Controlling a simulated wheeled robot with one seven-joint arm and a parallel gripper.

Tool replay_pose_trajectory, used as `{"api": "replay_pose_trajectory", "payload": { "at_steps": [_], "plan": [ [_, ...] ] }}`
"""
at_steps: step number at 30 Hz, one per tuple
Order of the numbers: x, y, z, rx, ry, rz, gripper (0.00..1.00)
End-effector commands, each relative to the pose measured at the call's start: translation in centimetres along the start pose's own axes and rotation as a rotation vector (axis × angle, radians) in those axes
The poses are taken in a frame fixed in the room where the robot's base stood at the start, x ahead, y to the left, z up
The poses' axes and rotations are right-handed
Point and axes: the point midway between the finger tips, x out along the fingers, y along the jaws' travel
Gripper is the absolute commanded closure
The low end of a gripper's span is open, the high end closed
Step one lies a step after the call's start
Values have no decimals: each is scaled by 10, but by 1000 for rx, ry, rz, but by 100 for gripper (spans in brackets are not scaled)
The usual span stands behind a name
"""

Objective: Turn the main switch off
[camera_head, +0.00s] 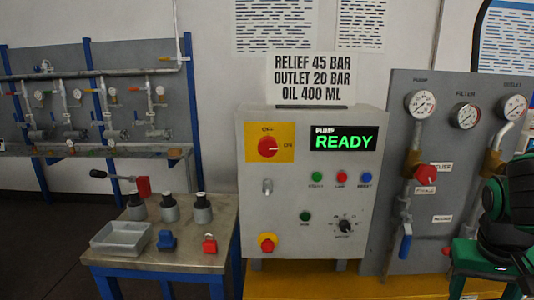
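The main switch (268,147) is a round red knob on a yellow plate, at the upper left of the grey control box. "OFF" is printed above the knob and "ON" to its right. A pale mark on the knob appears to point right, towards "ON". Green and black links of my arm show at the right edge, apart from the switch. My gripper's fingers cannot be made out in this view.
The control box (375,205) also has buttons, a dial and a red-and-yellow stop button (267,243). A bench (190,259) at lower left holds a tray (121,237), bottles and padlocks. A gauge panel (448,150) stands right. The space before the switch looks clear.

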Motion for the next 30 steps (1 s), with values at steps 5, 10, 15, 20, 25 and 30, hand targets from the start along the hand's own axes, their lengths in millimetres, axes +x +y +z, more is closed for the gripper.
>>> {"api": "replay_pose_trajectory", "payload": {
  "at_steps": [5,10,15,20,25,30],
  "plan": [
    [-4,-32,-43,-92,138,70,41],
    [-16,-69,-79,-178,291,127,41],
    [-39,-116,-108,-271,463,168,41],
    [-69,-169,-124,-364,640,189,41],
    [-111,-232,-127,-465,845,191,41],
    [-162,-298,-109,-569,1063,170,41]
  ]
}}
